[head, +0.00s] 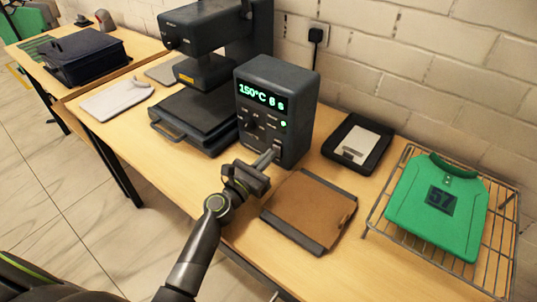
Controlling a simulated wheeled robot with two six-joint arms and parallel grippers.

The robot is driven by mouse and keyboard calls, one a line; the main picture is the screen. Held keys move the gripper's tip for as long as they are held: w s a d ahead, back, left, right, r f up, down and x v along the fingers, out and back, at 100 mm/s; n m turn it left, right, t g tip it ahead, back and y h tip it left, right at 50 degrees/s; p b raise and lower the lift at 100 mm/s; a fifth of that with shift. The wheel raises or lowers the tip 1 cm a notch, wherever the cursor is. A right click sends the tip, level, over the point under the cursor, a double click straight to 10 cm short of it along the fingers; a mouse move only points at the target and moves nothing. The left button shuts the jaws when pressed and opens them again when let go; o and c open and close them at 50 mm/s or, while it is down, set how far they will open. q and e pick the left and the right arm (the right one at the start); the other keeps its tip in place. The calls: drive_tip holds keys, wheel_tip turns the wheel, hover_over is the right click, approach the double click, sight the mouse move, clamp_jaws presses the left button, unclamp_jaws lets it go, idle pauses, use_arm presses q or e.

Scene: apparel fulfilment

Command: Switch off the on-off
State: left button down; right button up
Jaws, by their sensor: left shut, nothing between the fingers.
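The dark control box (279,106) stands upright on the wooden table. Its display (261,94) is lit green and reads about 150°C with more digits beside it. A green light (283,124) glows on its front, above a row of small controls. My left gripper (271,156) is shut and empty, with its fingertips at the lower right of the box's front panel. The on-off switch there is largely hidden by the fingertips, and I cannot tell whether they touch it. My right gripper is not in view.
A heat press (200,115) stands left of the box. A brown pad (311,208) lies in front, a black tray (358,143) to the right. A green shirt (438,208) lies on a wire rack (376,216). A black plug (316,36) is in the wall socket.

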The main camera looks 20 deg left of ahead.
use_arm(q)
drive_tip(key=shift+w+d, duration=0.1)
drive_tip(key=shift+w, duration=0.25)
drive_tip(key=shift+r, duration=0.1)
drive_tip(key=shift+w+d+r+p, duration=0.1)
drive_tip(key=shift+w+r+p, duration=0.15)
drive_tip(key=shift+r+p, duration=0.05)
drive_tip(key=shift+s+f, duration=0.1)
